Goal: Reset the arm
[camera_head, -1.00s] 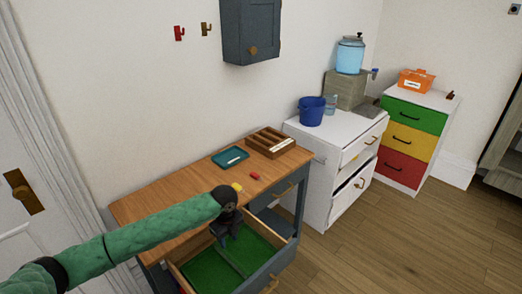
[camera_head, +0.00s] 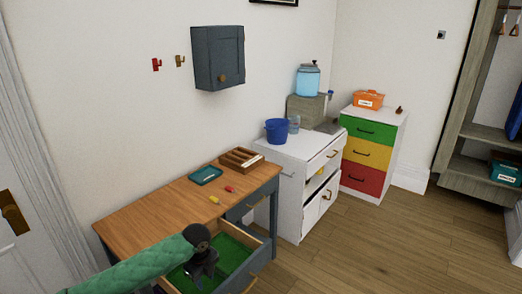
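My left arm, in a green sleeve, comes in from the lower left in the head view. Its dark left gripper (camera_head: 203,272) points down over the open drawer (camera_head: 262,255) of the wooden desk. The drawer has a green lining, and I see nothing held in the gripper. The fingers are small and dark, so I cannot tell whether they are open or shut. My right arm and gripper are out of view.
The wooden desk (camera_head: 150,215) bears a teal tray (camera_head: 206,175), a wooden organizer (camera_head: 241,159), and a yellow and a red item. A white cabinet (camera_head: 285,185) and a coloured drawer unit (camera_head: 366,155) stand to the right. Open floor (camera_head: 370,245) lies at the lower right.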

